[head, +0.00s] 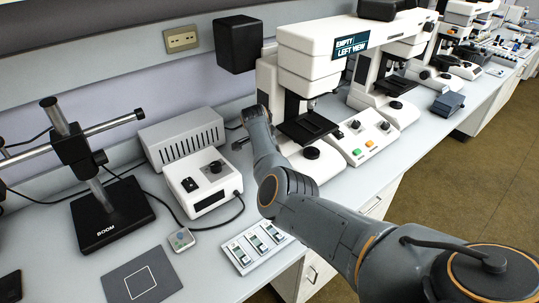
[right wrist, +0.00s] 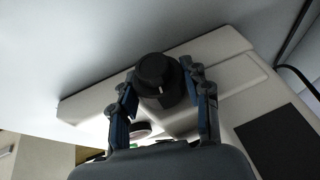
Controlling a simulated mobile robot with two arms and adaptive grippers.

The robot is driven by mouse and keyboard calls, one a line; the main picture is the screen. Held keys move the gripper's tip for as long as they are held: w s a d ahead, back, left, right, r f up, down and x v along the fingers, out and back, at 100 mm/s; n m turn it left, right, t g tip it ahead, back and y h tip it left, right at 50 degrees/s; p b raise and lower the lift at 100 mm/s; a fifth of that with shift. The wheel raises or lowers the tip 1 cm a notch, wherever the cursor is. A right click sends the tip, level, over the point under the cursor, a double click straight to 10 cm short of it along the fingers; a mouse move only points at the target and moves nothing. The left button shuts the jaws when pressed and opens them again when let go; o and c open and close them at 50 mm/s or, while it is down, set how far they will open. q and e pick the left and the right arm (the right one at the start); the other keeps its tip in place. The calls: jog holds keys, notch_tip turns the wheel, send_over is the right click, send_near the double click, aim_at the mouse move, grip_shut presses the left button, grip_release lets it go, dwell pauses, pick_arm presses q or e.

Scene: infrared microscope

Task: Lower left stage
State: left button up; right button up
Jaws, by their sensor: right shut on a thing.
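The left microscope (head: 312,62) is white and carries a sign reading "EMPTY LEFT VIEW". Its flat black stage (head: 308,127) sits under the objective, above the base. My right arm comes in from the lower right and reaches the left side of this microscope; its fingers are hidden in the head view. In the right wrist view my right gripper (right wrist: 163,92) has a finger on each side of a black round knob (right wrist: 157,74) with a pale mark, and is shut on it. The knob stands out from the white body (right wrist: 215,60). My left gripper is not in view.
A second microscope (head: 384,75) stands to the right, past a control box with coloured buttons (head: 362,136). Left of my arm are a white power box (head: 203,186), a grey vented box (head: 182,135), a boom stand (head: 110,212) and a slide tray (head: 257,246).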

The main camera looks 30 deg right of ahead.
jog(key=o, duration=1.2)
jog(key=shift+c, duration=0.2)
jog(key=shift+r, duration=0.1)
jog(key=v, duration=1.1)
jog(key=shift+a+r, duration=0.25)
jog(key=shift+r, duration=0.05)
jog(key=shift+s, duration=0.1)
